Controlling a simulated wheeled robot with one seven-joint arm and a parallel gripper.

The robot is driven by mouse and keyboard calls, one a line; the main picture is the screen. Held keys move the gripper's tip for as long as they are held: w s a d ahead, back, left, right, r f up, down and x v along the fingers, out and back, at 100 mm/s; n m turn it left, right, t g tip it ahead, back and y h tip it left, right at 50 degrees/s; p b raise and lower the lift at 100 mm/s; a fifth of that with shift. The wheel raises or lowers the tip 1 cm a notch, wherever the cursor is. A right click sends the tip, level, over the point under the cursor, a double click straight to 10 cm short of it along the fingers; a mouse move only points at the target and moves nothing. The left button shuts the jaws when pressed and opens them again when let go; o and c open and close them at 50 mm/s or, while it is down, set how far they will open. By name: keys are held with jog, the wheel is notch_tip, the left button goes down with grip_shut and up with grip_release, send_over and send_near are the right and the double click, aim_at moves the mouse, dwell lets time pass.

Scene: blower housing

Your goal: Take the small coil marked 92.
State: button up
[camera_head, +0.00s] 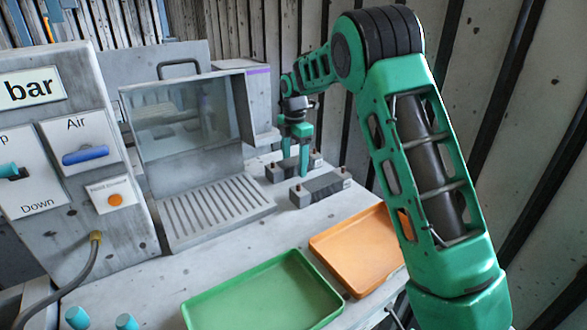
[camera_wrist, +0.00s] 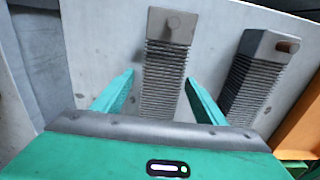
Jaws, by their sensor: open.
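Two grey ribbed coil blocks lie side by side on the pale bench. The rear one (camera_head: 279,174) shows as the left coil in the wrist view (camera_wrist: 162,85). The front one (camera_head: 321,188) shows as the right coil in the wrist view (camera_wrist: 250,82). Each has a short peg on its end block. Small end marks are too small to read, so I cannot tell which is 92. My gripper (camera_head: 297,169) points down at the rear coil. Its open fingers (camera_wrist: 160,80) stand on either side of that coil, with a gap visible at the left finger.
An orange tray (camera_head: 355,252) and a green tray (camera_head: 262,297) lie empty towards the front. A slotted grate (camera_head: 215,212) with a clear screen (camera_head: 185,125) stands left of the coils. A control panel (camera_head: 75,150) with a hose is at the far left. A ribbed wall stands behind.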

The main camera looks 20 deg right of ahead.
jog(key=shift+f, duration=0.1)
jog(key=shift+c, duration=0.3)
jog(key=c, duration=1.4)
notch_tip(320, 180, up, 28)
jog(key=shift+r, duration=0.1)
